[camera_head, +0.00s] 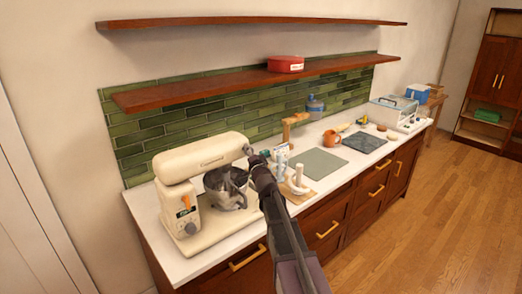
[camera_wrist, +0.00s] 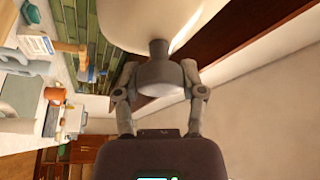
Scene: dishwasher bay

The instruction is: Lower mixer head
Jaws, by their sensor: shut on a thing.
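The cream stand mixer (camera_head: 180,208) stands at the left end of the counter. Its mixer head (camera_head: 205,157) is above a dark metal bowl (camera_head: 227,188), and its front end looks raised, though the exact tilt is hard to judge. A grey knob (camera_wrist: 158,75) sticks out from the front of the head. My gripper (camera_wrist: 160,82) has one finger on each side of this knob and is shut on it.
Right of the mixer, the white counter (camera_head: 220,258) holds a white utensil stand (camera_head: 298,181), a grey-green board (camera_head: 319,163), an orange mug (camera_head: 331,138) and a dark mat (camera_head: 365,142). A wooden shelf (camera_head: 210,86) runs above the mixer. The wooden floor at right is clear.

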